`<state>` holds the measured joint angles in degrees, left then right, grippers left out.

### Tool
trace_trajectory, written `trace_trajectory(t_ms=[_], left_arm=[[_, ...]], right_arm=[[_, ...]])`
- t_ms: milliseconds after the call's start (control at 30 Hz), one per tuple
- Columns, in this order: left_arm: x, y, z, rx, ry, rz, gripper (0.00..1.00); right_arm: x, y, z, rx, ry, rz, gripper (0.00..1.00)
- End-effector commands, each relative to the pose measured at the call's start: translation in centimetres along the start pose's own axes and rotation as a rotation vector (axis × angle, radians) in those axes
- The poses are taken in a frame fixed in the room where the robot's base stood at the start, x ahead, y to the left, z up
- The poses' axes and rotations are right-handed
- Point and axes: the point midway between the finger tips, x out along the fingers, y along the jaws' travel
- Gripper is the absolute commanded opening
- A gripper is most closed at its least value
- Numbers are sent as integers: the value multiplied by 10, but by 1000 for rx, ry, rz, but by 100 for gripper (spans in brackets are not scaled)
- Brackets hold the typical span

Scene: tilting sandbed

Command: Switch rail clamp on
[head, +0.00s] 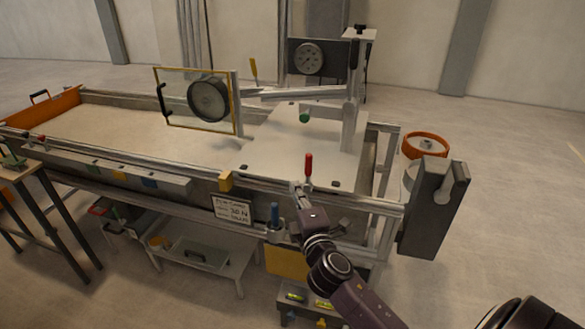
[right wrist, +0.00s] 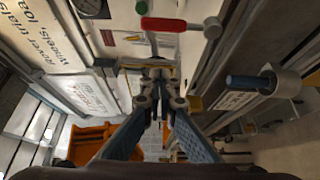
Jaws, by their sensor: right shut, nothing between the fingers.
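A red-handled lever (head: 308,164) stands upright at the front rail of the sandbed, beside the white plate; it looks like the rail clamp's handle. Its red handle also shows at the top of the right wrist view (right wrist: 165,24), ending at a round grey metal part. My right gripper (head: 297,187) is just below and left of the lever's foot. In the right wrist view my right gripper (right wrist: 159,73) has its fingertips together with nothing between them, below the red handle and apart from it. The clamp's lower part is partly hidden by the gripper. My left gripper is not in view.
A blue handle (head: 274,214) sticks up left of my right arm, beside a white sign (head: 232,210). A green knob (head: 305,117) is above the plate. A grey box (head: 432,208) hangs at the bed's right end. A framed wheel (head: 209,100) stands over the sand.

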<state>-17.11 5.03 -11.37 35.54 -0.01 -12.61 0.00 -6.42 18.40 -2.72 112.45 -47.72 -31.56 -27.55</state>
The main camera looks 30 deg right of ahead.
Motion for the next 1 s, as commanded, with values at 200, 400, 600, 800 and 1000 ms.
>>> trace_trajectory(t_ms=[200,400,600,800,1000], left_arm=[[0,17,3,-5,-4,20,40],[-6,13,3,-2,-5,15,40],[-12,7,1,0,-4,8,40],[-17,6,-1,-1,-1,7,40],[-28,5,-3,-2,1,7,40]], right_arm=[[1,-1,0,1,0,-1,0],[20,1,0,2,0,-1,0],[58,2,0,2,-1,0,0],[94,0,0,3,-1,-2,0],[93,0,22,-2,0,-4,0]])
